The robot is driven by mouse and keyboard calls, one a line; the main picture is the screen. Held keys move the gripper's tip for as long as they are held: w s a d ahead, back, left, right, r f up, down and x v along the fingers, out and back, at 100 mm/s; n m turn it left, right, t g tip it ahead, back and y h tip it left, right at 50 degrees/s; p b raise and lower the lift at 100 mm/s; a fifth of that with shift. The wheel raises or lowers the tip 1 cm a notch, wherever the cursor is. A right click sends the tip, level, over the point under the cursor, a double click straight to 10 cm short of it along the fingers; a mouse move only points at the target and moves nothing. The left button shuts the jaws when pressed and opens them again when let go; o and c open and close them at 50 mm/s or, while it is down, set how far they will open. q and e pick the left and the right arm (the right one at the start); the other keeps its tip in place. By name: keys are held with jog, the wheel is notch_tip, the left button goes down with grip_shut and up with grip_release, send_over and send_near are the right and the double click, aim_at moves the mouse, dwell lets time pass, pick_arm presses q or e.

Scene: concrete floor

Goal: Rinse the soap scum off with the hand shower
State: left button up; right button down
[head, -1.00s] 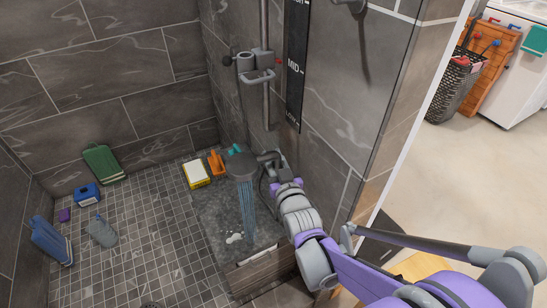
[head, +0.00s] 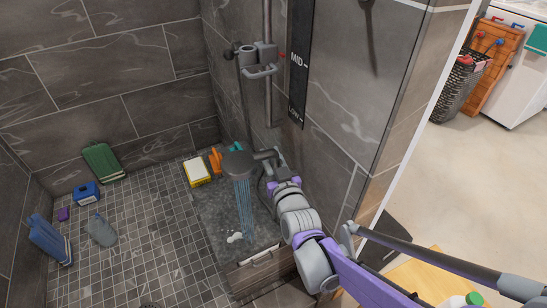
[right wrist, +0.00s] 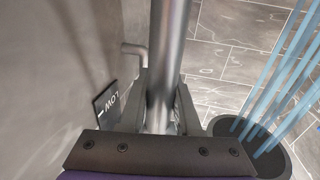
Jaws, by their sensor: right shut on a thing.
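The grey hand shower (head: 238,165) is above a dark speckled slab (head: 215,212) in the shower corner, its face down, with blue water streams (head: 243,205) falling from it. White soap scum (head: 235,238) lies on the slab near its front edge, close to where the streams land. My right gripper (head: 274,160) is shut on the hand shower's handle. In the right wrist view the metal handle (right wrist: 168,60) runs between the fingers, and the dark shower head (right wrist: 252,145) shows at the lower right with streams. My left gripper is not in view.
A rail with a grey holder (head: 257,58) is on the wall. Open tiled floor (head: 130,255) lies left of the slab.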

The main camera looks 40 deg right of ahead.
jog(key=shift+w+a+b, duration=0.2)
jog(key=shift+a+b, duration=0.45)
jog(key=shift+a, duration=0.1)
jog(key=shift+w+a+b, duration=0.2)
jog(key=shift+a+b, duration=0.4)
jog(key=shift+a, duration=0.15)
dwell(0.5)
jog(key=shift+w+a+x, duration=0.1)
jog(key=shift+a+x, duration=0.1)
jog(key=shift+x, duration=0.9)
jog(key=shift+w+a+x, duration=0.1)
jog(key=shift+a+x, duration=0.1)
jog(key=shift+x, duration=0.9)
jog(key=shift+w+a, duration=0.25)
jog(key=shift+a, duration=0.45)
jog(key=shift+w+a, duration=0.25)
jog(key=shift+a, duration=0.5)
jog(key=shift+w+a, duration=0.25)
jog(key=shift+a, duration=0.45)
jog(key=s+d+p, duration=0.3)
jog(key=s, duration=0.3)
dwell(0.7)
